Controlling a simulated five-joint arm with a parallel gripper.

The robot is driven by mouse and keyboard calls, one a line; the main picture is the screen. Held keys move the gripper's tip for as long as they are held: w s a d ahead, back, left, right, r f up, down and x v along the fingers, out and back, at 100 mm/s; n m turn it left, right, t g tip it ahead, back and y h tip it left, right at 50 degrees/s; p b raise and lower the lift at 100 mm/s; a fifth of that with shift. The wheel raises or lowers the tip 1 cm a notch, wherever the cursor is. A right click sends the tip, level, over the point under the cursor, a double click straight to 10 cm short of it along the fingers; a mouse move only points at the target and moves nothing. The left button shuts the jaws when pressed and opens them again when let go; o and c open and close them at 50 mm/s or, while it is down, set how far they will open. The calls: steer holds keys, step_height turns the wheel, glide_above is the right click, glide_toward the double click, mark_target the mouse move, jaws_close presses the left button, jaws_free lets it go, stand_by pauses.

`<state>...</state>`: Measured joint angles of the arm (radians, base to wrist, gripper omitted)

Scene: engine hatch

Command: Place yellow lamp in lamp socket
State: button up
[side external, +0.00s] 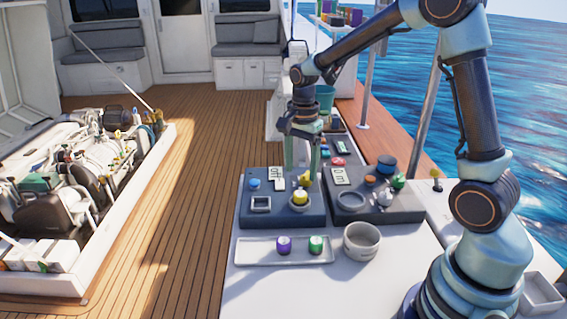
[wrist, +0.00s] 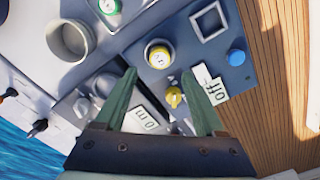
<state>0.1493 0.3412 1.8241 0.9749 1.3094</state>
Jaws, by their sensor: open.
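The yellow lamp (side external: 300,197) stands upright in a round ring-shaped socket on the left dark panel (side external: 285,219). In the wrist view the lamp (wrist: 159,54) shows from above, inside the ring. My gripper (side external: 301,178) points down over this panel, open and empty. In the wrist view its green fingers (wrist: 161,79) are spread wide, with the lamp just past the fingertips. I cannot tell the exact height of the fingertips above the panel.
A white tray (side external: 250,257) holds a purple lamp (side external: 284,244) and a green lamp (side external: 316,244). A grey bowl (side external: 362,240) stands to its right. The left panel also bears a square frame (side external: 261,204) and a blue button (side external: 254,184). A second dark panel (side external: 390,211) adjoins on the right.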

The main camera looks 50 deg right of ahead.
steer(key=s+a+r+n+t, duration=0.25)
steer(key=s+r+n, duration=0.35)
steer(key=r, duration=0.4)
steer(key=s+a+r+n+t, duration=0.1)
steer(key=s+a+n+t, duration=0.2)
steer(key=s+n, duration=0.3)
steer(key=n, duration=0.4)
steer(key=shift+s+a+r+n, duration=0.2)
steer(key=shift+a+n, duration=0.1)
steer(key=shift+n, duration=0.1)
